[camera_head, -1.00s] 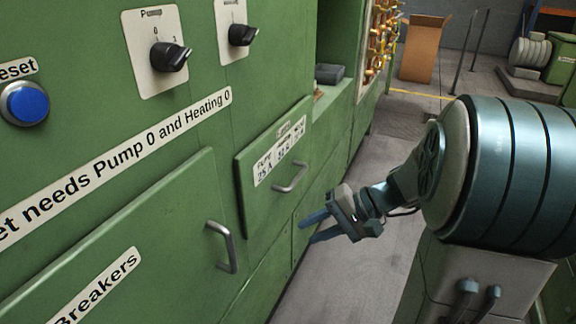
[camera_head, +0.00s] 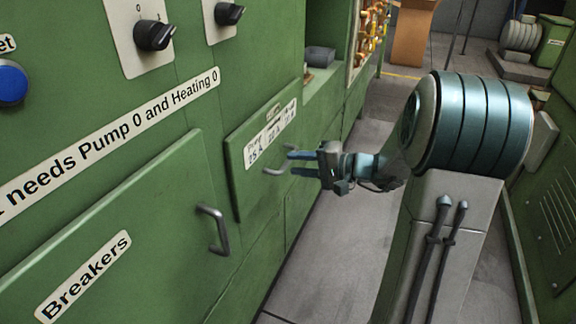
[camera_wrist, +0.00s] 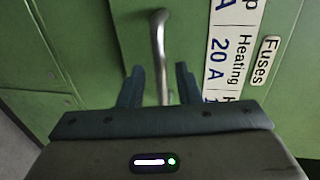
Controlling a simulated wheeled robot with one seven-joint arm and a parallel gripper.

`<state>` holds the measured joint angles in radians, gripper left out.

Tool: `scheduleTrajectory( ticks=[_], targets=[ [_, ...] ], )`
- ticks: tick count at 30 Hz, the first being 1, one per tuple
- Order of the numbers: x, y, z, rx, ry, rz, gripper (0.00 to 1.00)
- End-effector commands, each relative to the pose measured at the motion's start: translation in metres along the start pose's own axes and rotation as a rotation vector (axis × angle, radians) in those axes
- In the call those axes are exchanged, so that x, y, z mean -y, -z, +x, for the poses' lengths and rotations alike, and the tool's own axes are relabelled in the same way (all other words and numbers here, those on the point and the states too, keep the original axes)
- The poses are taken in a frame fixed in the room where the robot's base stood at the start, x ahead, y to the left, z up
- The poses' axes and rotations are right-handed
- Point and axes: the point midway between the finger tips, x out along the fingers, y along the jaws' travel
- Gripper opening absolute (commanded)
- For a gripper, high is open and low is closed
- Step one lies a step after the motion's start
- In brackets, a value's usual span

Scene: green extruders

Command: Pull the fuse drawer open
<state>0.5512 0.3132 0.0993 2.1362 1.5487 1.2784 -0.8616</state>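The fuse drawer (camera_head: 241,178) is a green panel with a white label strip, set in the green cabinet front; it looks shut. Its metal bar handle (camera_head: 278,163) sits below the label. My gripper (camera_head: 290,162) is at this handle, with its fingers pointing at the drawer front. In the wrist view the handle (camera_wrist: 159,50) runs down between the two blue fingers (camera_wrist: 158,88), with a gap on each side. The gripper is open around the handle's near end. The "Fuses" label (camera_wrist: 268,60) lies to the right of the handle there.
The Breakers panel (camera_head: 120,225) with its own handle (camera_head: 212,228) is to the left of the drawer. Black rotary switches (camera_head: 154,36) and a blue button (camera_head: 10,83) are above. Free floor (camera_head: 340,225) lies right of the cabinet.

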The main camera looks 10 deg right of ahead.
Motion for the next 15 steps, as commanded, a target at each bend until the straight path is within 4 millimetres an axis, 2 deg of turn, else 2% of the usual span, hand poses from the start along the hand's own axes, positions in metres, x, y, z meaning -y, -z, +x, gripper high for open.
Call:
scheduleTrajectory(
  ticks=[3, 6, 15],
  targets=[
    [-0.001, -0.001, 0.019, 0.003, 0.0, 0.0, 0.3],
    [0.0, 0.0, 0.029, 0.001, 0.0, 0.0, 0.3],
    [0.001, 0.0, 0.036, 0.0, 0.0, 0.0, 0.3]
  ],
)
